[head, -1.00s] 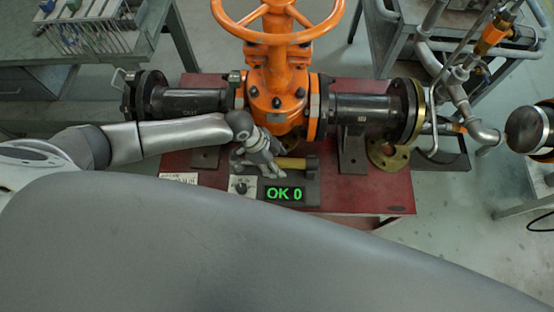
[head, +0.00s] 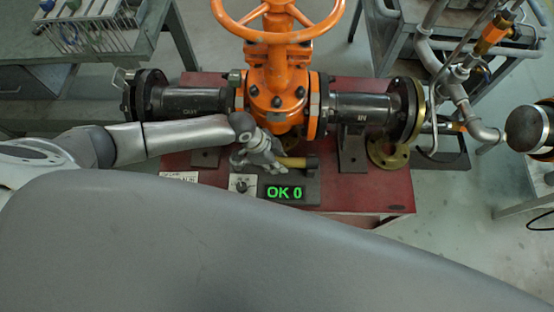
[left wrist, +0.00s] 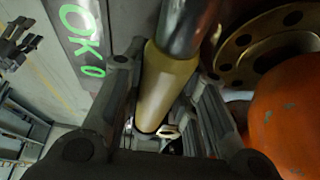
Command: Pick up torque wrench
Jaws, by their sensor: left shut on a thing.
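The torque wrench (head: 294,162) shows in the head view as a short yellow piece with a dark end, below the orange valve. In the left wrist view its yellow shaft (left wrist: 168,88) and dark end (left wrist: 187,25) run between my fingers. My left gripper (head: 262,161) is shut on it, with one finger on each side of the yellow part. The gripper hides the rest of the wrench in the head view. I cannot tell whether the wrench touches the surface below. My right gripper is not in view.
The orange gate valve (head: 277,95) with dark flanged pipes stands just behind the gripper on a red stand (head: 365,195). A display reading OK 0 (head: 284,193) is in front. A brass flange (head: 389,155) lies at right. Carts stand behind.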

